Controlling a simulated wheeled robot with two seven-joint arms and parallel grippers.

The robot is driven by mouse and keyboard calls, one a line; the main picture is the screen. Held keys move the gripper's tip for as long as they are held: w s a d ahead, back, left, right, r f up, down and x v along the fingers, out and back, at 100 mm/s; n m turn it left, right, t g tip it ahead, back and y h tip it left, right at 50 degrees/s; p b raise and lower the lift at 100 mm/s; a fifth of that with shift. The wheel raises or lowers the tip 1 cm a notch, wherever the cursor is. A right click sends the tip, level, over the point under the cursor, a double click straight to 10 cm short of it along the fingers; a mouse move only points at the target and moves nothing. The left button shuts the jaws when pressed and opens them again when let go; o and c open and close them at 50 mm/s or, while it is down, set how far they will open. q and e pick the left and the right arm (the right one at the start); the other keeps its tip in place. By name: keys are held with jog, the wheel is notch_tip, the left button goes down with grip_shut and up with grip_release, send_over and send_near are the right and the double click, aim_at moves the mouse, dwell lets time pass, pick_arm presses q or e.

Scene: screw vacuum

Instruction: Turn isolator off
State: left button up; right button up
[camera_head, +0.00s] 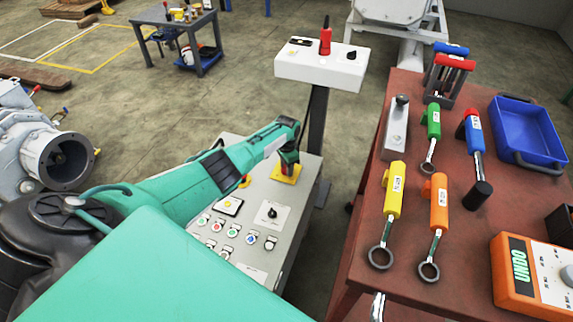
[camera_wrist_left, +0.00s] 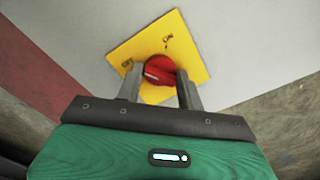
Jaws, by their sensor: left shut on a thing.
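The isolator is a red rotary knob (camera_wrist_left: 159,69) on a square yellow plate (camera_wrist_left: 188,50), seen close up in the left wrist view. Small dark lettering is on the plate above the knob and to its left. In the head view, the yellow plate (camera_head: 286,174) is at the far end of a grey control panel (camera_head: 243,180). My left gripper (camera_head: 289,158) points down over it and hides most of the knob there. In the wrist view, the left gripper's fingers (camera_wrist_left: 159,75) stand on both sides of the knob, shut on it. The knob's exact angle is hard to tell.
The panel also carries several coloured buttons and a black rotary switch (camera_head: 271,212).

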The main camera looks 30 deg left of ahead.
pick_arm(q)
jog(key=shift+w+r+n+p, duration=0.15)
jog(key=shift+n+p, duration=0.15)
jog(key=shift+n, duration=0.9)
pick_arm(e)
jog(key=shift+w+f, duration=0.1)
jog(key=shift+f, duration=0.65)
pick_arm(q)
jog(key=shift+a, duration=0.1)
pick_arm(e)
jog(key=shift+f, duration=0.1)
pick_arm(q)
jog(key=o, duration=0.9)
jog(key=shift+o, duration=0.3)
pick_arm(e)
jog(key=shift+w, duration=0.1)
